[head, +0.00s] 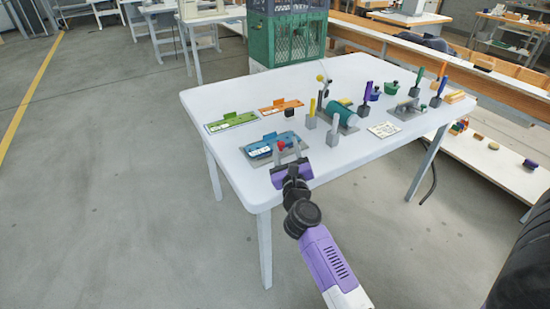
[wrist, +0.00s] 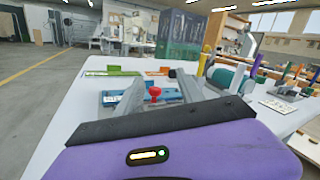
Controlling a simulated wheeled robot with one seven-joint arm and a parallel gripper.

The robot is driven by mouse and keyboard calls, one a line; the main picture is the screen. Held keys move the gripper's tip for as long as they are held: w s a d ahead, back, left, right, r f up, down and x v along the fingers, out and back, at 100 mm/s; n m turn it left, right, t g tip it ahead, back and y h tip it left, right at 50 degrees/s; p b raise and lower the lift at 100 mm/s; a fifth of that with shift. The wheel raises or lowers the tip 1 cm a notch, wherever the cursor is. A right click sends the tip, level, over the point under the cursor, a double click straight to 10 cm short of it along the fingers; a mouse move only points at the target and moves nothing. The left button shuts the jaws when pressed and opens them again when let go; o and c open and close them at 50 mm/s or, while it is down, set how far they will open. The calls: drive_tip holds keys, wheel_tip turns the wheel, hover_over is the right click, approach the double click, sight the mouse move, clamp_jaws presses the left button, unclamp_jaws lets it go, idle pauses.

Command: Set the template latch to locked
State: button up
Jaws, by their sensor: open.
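A blue template (head: 262,148) lies on a grey plate near the front left edge of the white table. A red knob (head: 281,146), seemingly the template latch, stands at its right part. My gripper (head: 289,147) is open and reaches over the table's front edge. The knob appears between or just beyond the fingertips; contact cannot be told. Whether the latch is locked cannot be told.
A green template (head: 232,122) and an orange one (head: 281,106) lie behind. The table's front left corner (head: 256,203) is bare.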

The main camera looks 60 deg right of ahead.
sight(282, 145)
drive_tip(key=shift+s+a+f+m+g+y, duration=0.1)
drive_tip(key=shift+a+f+m+g+y, duration=0.05)
drive_tip(key=shift+f+m, duration=0.45)
drive_tip(key=shift+a+f+m+g+y, duration=0.1)
drive_tip(key=shift+f+m+g+y, duration=0.05)
drive_tip(key=shift+f+m, duration=0.45)
drive_tip(key=shift+a+f+m, duration=0.15)
drive_tip(key=shift+f+m, duration=0.25)
drive_tip(key=shift+m, duration=0.2)
drive_tip(key=shift+x, duration=3.95)
drive_tip(key=shift+c, duration=0.3)
clamp_jaws()
